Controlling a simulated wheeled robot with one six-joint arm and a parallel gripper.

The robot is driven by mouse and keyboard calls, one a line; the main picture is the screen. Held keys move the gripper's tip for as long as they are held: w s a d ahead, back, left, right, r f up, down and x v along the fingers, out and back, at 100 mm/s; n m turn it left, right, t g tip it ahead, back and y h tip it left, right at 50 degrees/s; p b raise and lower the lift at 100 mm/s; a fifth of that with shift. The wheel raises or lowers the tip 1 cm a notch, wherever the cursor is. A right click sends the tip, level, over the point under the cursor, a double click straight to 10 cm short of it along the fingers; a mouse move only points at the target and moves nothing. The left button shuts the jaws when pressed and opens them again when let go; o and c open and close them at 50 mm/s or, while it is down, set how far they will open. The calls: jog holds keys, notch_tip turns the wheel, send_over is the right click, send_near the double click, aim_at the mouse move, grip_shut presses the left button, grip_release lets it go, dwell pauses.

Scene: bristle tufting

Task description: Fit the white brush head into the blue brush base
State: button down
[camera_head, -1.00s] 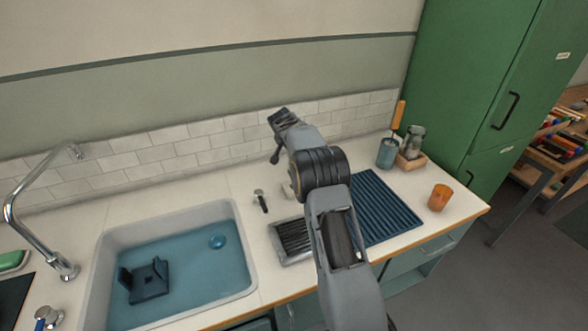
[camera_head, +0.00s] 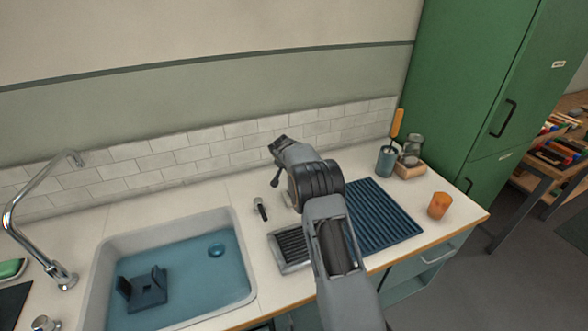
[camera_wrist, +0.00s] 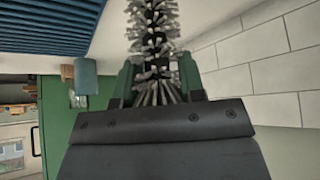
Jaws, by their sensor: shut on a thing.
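In the wrist view my gripper (camera_wrist: 156,78) has green fingers shut on the bristly brush head (camera_wrist: 154,38). Its bristles are whitish grey around a dark core, and its far end runs out of the top of the picture. In the head view my arm hides the brush head and the fingers. A blue cylinder (camera_wrist: 86,76) shows in the wrist view, apart from the brush head. I cannot tell whether it is the brush base.
The blue ribbed mat (camera_head: 382,222) lies right of my arm. An orange cup (camera_head: 438,205) stands near the counter's right end, and a glass jar (camera_head: 411,150) near the back. The sink (camera_head: 237,268) is at left. A tiled wall (camera_head: 185,158) closes the back.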

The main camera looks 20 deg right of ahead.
jog(key=shift+f, duration=0.2)
jog(key=c, duration=0.7)
grip_release()
jog(key=shift+r, duration=0.1)
jog(key=shift+r+p, duration=0.15)
jog(key=shift+p, duration=0.4)
jog(key=s+a+r+n+y+b, duration=0.1)
jog(key=s+a+r+b, duration=0.1)
jog(key=s+a+r, duration=0.4)
jog(key=s+a+r+n+b, duration=0.1)
jog(key=s+a+r+b, duration=0.1)
jog(key=s+r, duration=0.7)
jog(key=s+a+f+n+y, duration=0.1)
jog(key=s+a+n, duration=0.1)
jog(key=s, duration=0.6)
jog(key=s+a+f+n+y, duration=0.1)
jog(key=s+a+n, duration=0.1)
jog(key=s, duration=0.7)
jog(key=s+a+f+n+y, duration=0.1)
jog(key=s+a+n, duration=0.1)
jog(key=s, duration=0.7)
jog(key=shift+a+f+n+g+y, duration=0.3)
jog(key=shift+a+f+n, duration=0.1)
jog(key=shift+n, duration=0.2)
